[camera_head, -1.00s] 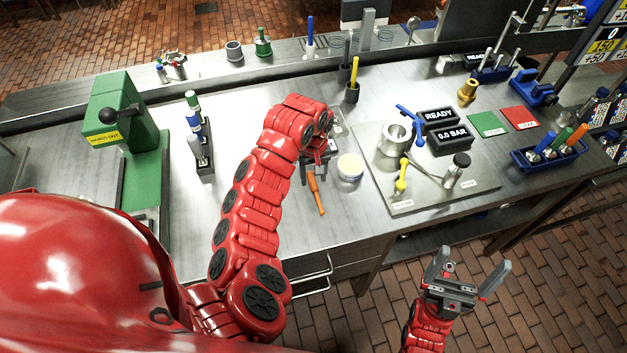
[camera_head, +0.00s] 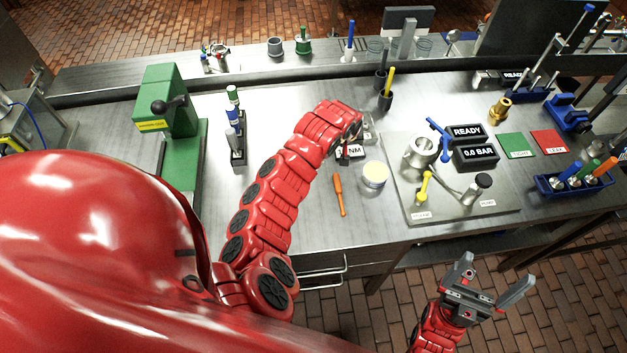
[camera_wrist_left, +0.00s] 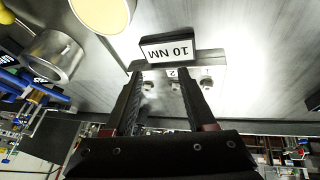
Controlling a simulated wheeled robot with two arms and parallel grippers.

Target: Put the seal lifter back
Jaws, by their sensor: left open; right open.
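An orange-handled tool (camera_head: 339,194), which looks like the seal lifter, lies loose on the steel bench, left of a round cream-topped tin (camera_head: 375,174). My left gripper (camera_wrist_left: 160,76) is open and empty. Its fingers point at a small metal block (camera_wrist_left: 200,82) with round fittings and a "10 NM" sign (camera_wrist_left: 167,50). I cannot tell whether they touch it. In the head view my left arm hides most of this gripper and part of the block. The orange tool does not show clearly in the left wrist view. My right gripper (camera_head: 490,285) is open and empty, in front of the bench edge.
A plate (camera_head: 400,160) with a metal cylinder (camera_head: 421,150) and yellow-handled valve stands right of the tin. A blue tray (camera_head: 577,187) of coloured-handled tools is at the far right. A green press (camera_head: 168,100) and an upright tool rack (camera_head: 237,150) stand left.

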